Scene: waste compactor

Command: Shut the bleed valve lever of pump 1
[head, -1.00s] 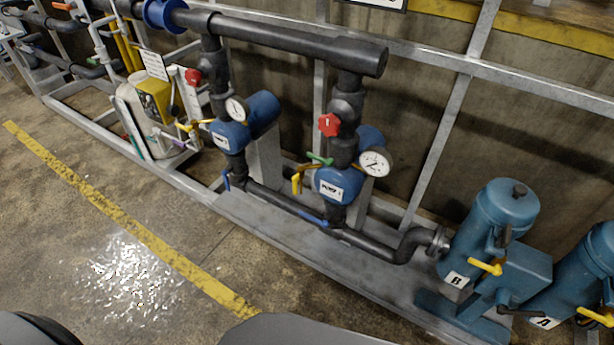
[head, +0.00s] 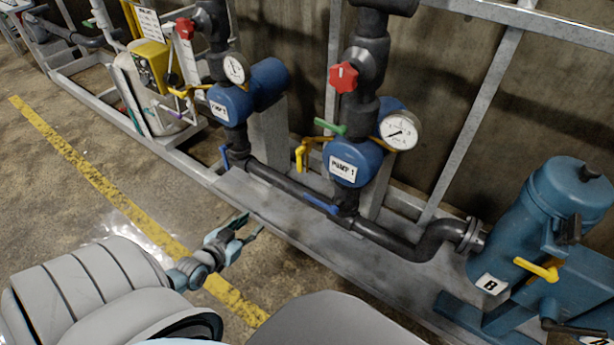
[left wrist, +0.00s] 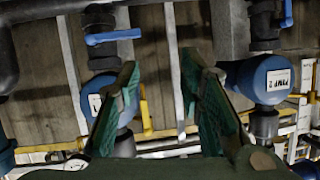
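Pump 1 (head: 352,162) is a blue pump with a white label, below a red knob. A yellow lever (head: 300,158) hangs downward at its left, on a thin yellow line; I take this as the bleed valve lever. A green lever (head: 329,127) sits above it. My left gripper (head: 250,228) is open and empty, low in front of the skid and well apart from the lever. In the upside-down left wrist view, its green fingers (left wrist: 160,90) stand apart, and a yellow lever (left wrist: 146,112) shows between them, farther off. My right gripper is out of view.
A blue lever (head: 321,205) sits on the pipe below pump 1. A gauge (head: 399,130) is at its right, and pump 2 (head: 232,103) stands to the left. Blue filter B (head: 540,225) is at the right. Floor before the skid is clear.

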